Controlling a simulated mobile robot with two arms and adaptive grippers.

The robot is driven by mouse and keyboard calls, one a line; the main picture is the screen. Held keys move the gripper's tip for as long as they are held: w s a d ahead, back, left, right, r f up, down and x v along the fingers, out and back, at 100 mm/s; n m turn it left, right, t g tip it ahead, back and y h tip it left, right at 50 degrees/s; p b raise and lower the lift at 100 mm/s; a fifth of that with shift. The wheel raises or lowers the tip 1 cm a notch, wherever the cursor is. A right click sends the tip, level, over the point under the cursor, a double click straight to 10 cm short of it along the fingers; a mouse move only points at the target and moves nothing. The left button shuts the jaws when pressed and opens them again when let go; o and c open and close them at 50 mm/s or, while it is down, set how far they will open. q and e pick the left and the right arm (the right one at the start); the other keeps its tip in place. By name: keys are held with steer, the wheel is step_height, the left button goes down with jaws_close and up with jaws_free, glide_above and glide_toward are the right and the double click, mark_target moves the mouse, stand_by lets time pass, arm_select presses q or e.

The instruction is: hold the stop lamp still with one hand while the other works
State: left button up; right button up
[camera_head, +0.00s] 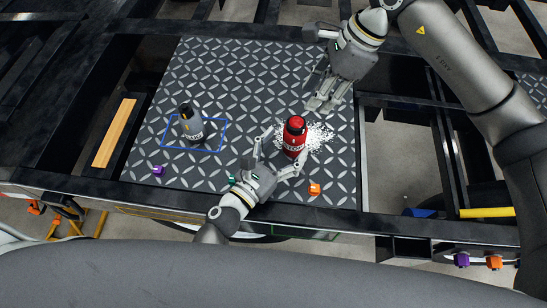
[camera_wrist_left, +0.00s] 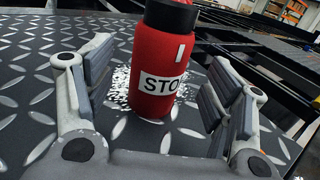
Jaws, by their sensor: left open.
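The stop lamp is a red bottle-shaped body (camera_head: 294,141) with a black collar, standing upright on the patterned metal plate (camera_head: 235,75). The left wrist view shows gaps between both finger pads and the lamp. My right gripper (camera_head: 322,104) is above and right of the lamp, pointing down and apart from it. Whether its fingers are parted is unclear.
White speckles (camera_head: 319,138) surround the lamp's base. A grey labelled bottle (camera_head: 189,125) stands within a blue outline (camera_head: 224,137). A purple block (camera_head: 158,170) and an orange block (camera_head: 314,189) lie near the front edge. Open gaps in the black frame flank the plate.

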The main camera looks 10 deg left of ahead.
mark_target(295, 135)
arm_select(q)
steer(key=shift+x, duration=2.4)
steer(key=c, duration=1.2)
